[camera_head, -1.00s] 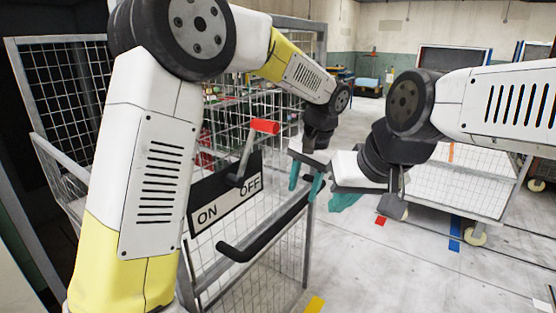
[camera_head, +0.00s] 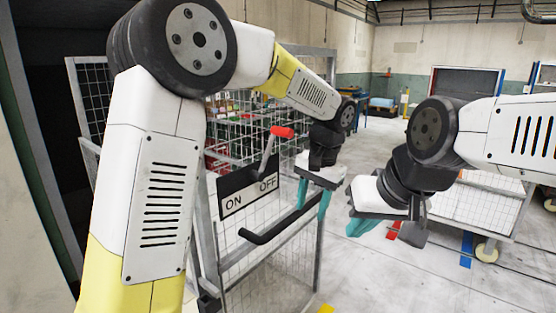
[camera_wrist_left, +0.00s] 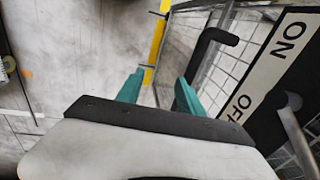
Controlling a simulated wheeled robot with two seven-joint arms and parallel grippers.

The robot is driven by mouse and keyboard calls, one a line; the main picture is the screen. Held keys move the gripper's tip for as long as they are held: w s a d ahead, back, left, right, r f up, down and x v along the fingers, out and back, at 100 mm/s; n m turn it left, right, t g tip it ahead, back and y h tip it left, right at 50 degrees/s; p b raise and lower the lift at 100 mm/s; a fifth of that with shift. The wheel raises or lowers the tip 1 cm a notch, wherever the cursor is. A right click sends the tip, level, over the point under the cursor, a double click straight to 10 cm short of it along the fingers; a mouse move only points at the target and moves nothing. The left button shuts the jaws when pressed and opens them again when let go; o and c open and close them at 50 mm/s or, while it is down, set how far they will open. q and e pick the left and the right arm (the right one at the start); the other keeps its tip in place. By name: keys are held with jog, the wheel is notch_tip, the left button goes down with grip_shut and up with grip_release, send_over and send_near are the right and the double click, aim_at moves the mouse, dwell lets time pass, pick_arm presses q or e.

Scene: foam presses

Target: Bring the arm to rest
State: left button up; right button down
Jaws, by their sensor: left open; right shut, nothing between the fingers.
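A lever with a red handle (camera_head: 282,132) rises from the panel on the mesh cage and leans toward the OFF side. The left gripper is apart from the lever.
A mesh cage with a black bar handle (camera_head: 275,224) stands in front of me. The bar is close to the left gripper, and in the left wrist view (camera_wrist_left: 212,45) too. A white mesh cart (camera_head: 480,205) stands at the right. The floor in the lower right is clear.

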pick_arm(q)
jog(key=s+a+r+n+t+h, duration=0.1)
jog(key=s+a+r+n, duration=0.2)
jog(key=a, duration=0.4)
jog(key=s+a+r+t+h, duration=0.1)
jog(key=s+a+r, duration=0.3)
jog(key=a, duration=0.4)
jog(key=s+a+n+t+h, duration=0.1)
jog(key=s+a+n+t, duration=0.1)
jog(key=s+a, duration=0.5)
jog(key=s+f+n, duration=0.1)
jog(key=s, duration=0.3)
jog(key=shift+a+n+t+h, duration=0.3)
jog(key=shift+a+t, duration=0.05)
jog(key=shift+t, duration=0.05)
